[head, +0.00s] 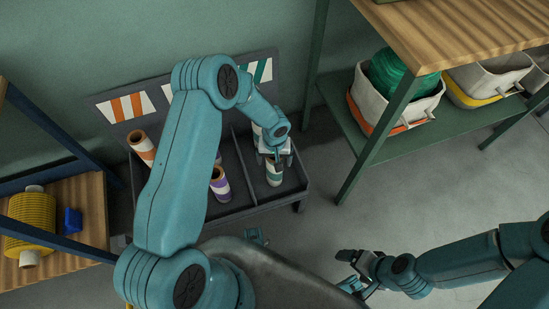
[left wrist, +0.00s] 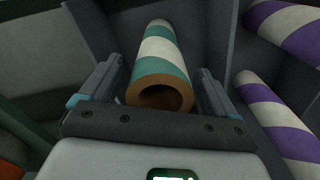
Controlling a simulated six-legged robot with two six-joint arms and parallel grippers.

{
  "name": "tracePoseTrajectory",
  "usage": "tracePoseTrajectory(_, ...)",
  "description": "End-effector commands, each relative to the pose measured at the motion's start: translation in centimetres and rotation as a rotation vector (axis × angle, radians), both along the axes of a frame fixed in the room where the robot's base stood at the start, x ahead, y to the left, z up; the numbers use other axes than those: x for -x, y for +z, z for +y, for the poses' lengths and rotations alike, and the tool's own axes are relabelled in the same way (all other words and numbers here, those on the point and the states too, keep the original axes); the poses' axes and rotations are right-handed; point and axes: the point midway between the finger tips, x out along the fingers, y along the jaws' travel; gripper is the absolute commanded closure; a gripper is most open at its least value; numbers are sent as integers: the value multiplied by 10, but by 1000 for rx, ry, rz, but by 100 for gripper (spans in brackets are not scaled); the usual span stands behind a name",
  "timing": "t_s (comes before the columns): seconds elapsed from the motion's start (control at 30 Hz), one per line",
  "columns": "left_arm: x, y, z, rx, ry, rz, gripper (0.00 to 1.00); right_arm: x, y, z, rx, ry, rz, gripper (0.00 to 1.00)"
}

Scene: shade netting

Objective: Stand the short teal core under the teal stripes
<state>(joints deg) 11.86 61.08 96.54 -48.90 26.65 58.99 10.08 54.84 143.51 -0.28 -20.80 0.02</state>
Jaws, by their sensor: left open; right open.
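A teal-and-white striped core (head: 274,172) is in the right compartment of the dark divided rack (head: 240,208). In the left wrist view the core (left wrist: 158,62) lies between the spread fingers of my left gripper (left wrist: 160,82), its hollow brown end facing the camera. In the head view my left gripper (head: 273,152) is open over this compartment; the core's upper part is hidden. Another teal-and-white patch (head: 257,130) shows behind it; I cannot tell whether it is a separate core. The teal stripes (head: 262,72) are on the panel behind. My right gripper (head: 347,270) is open and empty over the floor.
Purple-striped cores (head: 220,184) stand in the middle compartment, and an orange-striped core (head: 143,146) in the left one, below the orange stripes (head: 127,106). My left arm hides the panel's middle. A green-framed shelf (head: 386,150) stands right; a wooden shelf (head: 92,210) with a yellow spool (head: 32,222) stands left.

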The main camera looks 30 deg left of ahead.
Motion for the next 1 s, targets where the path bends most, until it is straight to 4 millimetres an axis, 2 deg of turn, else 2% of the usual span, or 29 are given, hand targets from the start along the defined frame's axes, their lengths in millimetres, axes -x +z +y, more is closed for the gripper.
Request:
tracePoseTrajectory(0.03, -2, 13, 1, -1, 0, -5, 10, 0, 5, 0, 0, 0, 0, 10)
tracePoseTrajectory(0.2, -2, 55, 0, -1, 1, -6, 10, 0, 18, 0, 0, 0, 0, 10)
tracePoseTrajectory(0.4, -2, 96, 0, -1, 0, -5, 10, 0, 29, 0, 0, 0, 0, 10)
tracePoseTrajectory(0.53, -1, 111, 0, 0, 0, -3, 10, 0, 32, 0, 0, 0, 0, 10)
tracePoseTrajectory(0.63, 5, 112, -6, 18, -13, 3, 10, 0, 32, 0, 0, 0, 0, 10)
tracePoseTrajectory(0.67, 11, 108, -12, 42, -28, 8, 10, 0, 32, 0, 0, 0, 0, 10)
tracePoseTrajectory(0.73, 37, 93, -39, 134, -83, 20, 10, 0, 32, 0, 0, 0, 0, 10)
tracePoseTrajectory(0.8, 75, 77, -73, 252, -143, 14, 10, 0, 32, 0, 0, 0, 0, 10)
tracePoseTrajectory(0.9, 127, 65, -106, 355, -198, -23, 10, 0, 32, 0, 0, 0, 0, 10)
tracePoseTrajectory(1.0, 166, 62, -118, 371, -232, -61, 10, 0, 32, 0, 0, 0, 0, 10)
